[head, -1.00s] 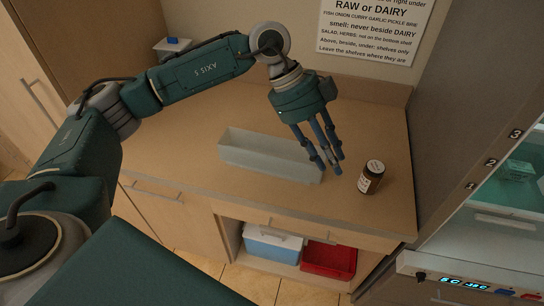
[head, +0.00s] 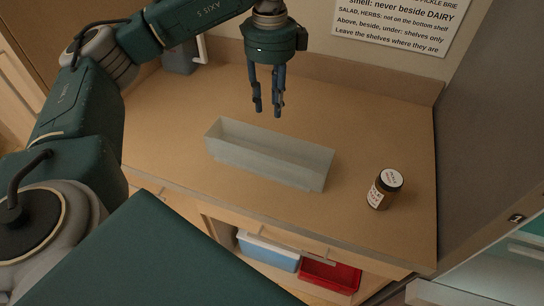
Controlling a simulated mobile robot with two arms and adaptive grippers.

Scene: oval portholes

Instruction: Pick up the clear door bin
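The clear door bin (head: 262,165) is a long, pale, see-through open-topped trough. It sits upright on the wooden counter in the middle of the head view, lying slantwise from upper left to lower right. It looks empty. My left gripper (head: 268,109) points down above and behind the bin, apart from it. Its fingers are spaced apart with nothing between them, so it is open. My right gripper is not in view.
A dark jar (head: 384,189) with a white lid stands on the counter (head: 365,115) to the right of the bin. A grey container (head: 181,57) is at the back left. Blue (head: 268,252) and red (head: 330,275) bins sit on the shelf below. The counter around the bin is otherwise clear.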

